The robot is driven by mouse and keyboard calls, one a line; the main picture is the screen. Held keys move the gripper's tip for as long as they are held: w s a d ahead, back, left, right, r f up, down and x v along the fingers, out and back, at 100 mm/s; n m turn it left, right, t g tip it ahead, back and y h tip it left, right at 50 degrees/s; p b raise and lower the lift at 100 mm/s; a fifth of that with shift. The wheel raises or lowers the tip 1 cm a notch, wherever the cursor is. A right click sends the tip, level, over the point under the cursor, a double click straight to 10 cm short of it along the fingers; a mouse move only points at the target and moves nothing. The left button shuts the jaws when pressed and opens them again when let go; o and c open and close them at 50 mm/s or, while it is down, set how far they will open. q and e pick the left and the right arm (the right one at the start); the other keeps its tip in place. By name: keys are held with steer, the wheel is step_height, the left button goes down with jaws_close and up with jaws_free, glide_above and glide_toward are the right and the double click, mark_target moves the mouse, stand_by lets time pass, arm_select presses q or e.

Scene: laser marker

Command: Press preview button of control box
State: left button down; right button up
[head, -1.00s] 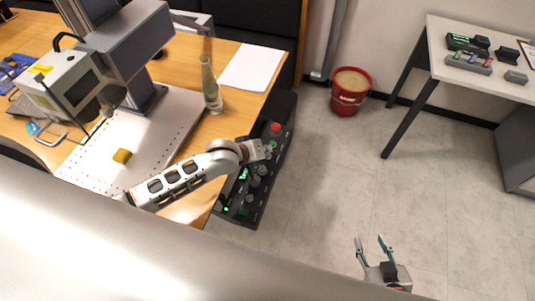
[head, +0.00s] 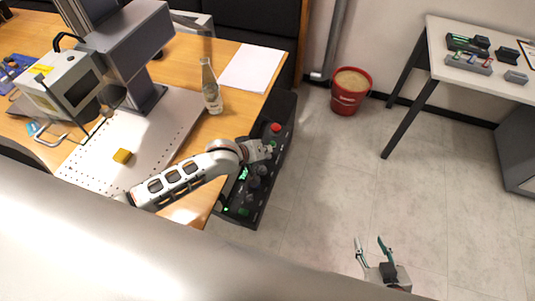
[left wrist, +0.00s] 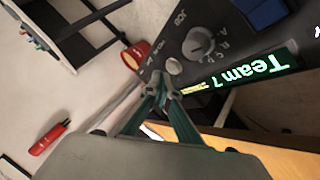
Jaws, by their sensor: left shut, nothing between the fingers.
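The dark control box (head: 240,214) hangs at the right edge of the wooden desk, with a red button (head: 276,127), knobs and green lights on its face. In the left wrist view its face shows a "Team 7" display (left wrist: 255,77), a grey knob (left wrist: 198,43) and a small round grey button (left wrist: 173,66). My left gripper (head: 268,150) is over the box's face. In the left wrist view its shut, empty fingertips (left wrist: 164,92) are just below the round button; contact cannot be told. My right gripper (head: 375,243) is open and empty above the floor.
A glass bottle (head: 211,90) and white paper (head: 250,68) are on the desk near my left arm. A red bucket (head: 349,98) stands on the floor.

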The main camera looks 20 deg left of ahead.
arm_select(q)
steer(key=shift+f, duration=0.15)
steer(key=shift+f, duration=0.3)
steer(key=shift+f, duration=0.2)
stand_by(0.4)
steer(key=shift+r+p, duration=0.65)
steer(key=shift+r, duration=3)
steer(key=shift+s, duration=0.1)
